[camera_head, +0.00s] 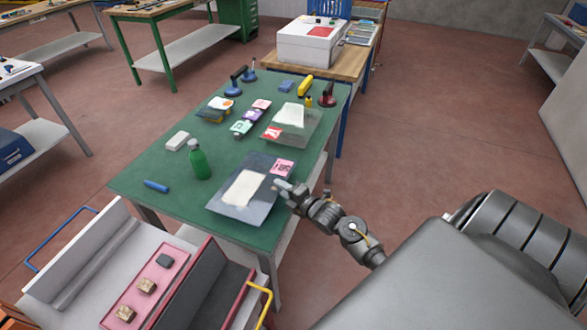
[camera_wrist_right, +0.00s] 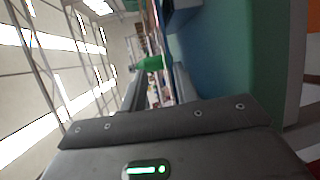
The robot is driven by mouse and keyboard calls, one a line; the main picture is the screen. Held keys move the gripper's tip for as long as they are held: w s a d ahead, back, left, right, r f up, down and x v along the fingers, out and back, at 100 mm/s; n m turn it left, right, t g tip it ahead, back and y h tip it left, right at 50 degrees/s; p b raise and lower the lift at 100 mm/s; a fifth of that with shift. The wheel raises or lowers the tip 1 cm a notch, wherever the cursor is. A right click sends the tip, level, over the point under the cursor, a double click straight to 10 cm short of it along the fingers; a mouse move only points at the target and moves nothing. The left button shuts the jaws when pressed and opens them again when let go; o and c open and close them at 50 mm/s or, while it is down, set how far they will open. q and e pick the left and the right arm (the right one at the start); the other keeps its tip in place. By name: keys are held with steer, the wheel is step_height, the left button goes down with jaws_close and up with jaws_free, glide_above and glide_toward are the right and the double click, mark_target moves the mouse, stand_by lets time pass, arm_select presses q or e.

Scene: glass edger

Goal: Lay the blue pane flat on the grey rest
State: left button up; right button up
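A dark blue-grey pane (camera_head: 263,205) with a pale rectangle in its middle lies on the near part of the green table. A pink card (camera_head: 284,167) is at its far right corner. My right gripper (camera_head: 282,187) is low beside the pane's right edge; I cannot tell if it touches. In the right wrist view its two fingers (camera_wrist_right: 158,88) stand apart, with only background between them. A blue surface (camera_wrist_right: 205,55) fills the area beyond the right finger. I cannot clearly make out a separate grey rest. My left gripper is out of view.
A second clear pane (camera_head: 303,130) and several coloured cards lie farther back. A tray cart (camera_head: 120,235) is at the near left.

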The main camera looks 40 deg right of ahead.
steer(key=b+v, duration=0.1)
steer(key=v, duration=0.7)
steer(key=shift+s+r+b, duration=0.15)
steer(key=shift+s+b, duration=0.2)
stand_by(0.4)
steer(key=s+d+f+m+g+h, duration=0.15)
steer(key=s+f+m, duration=0.25)
steer(key=f, duration=0.5)
steer(key=s+f+m+g, duration=0.3)
steer(key=f+m, duration=0.2)
steer(key=f, duration=0.5)
steer(key=s+d+f+m+g+h, duration=0.15)
steer(key=s+f+m, duration=0.25)
steer(key=f, duration=0.5)
steer(key=s+a+f+m+g, duration=0.1)
steer(key=s+a+f+g, duration=0.2)
steer(key=s+f, duration=0.3)
steer(key=s+a+f+m+g, duration=0.2)
steer(key=s+a+f, duration=0.3)
steer(key=s, duration=0.8)
steer(key=s+a+f+m+g, duration=0.1)
steer(key=s+a+f+g, duration=0.3)
steer(key=s+f, duration=0.4)
steer(key=s, duration=0.2)
steer(key=shift+s+m+y, duration=0.35)
steer(key=shift+m+y, duration=0.05)
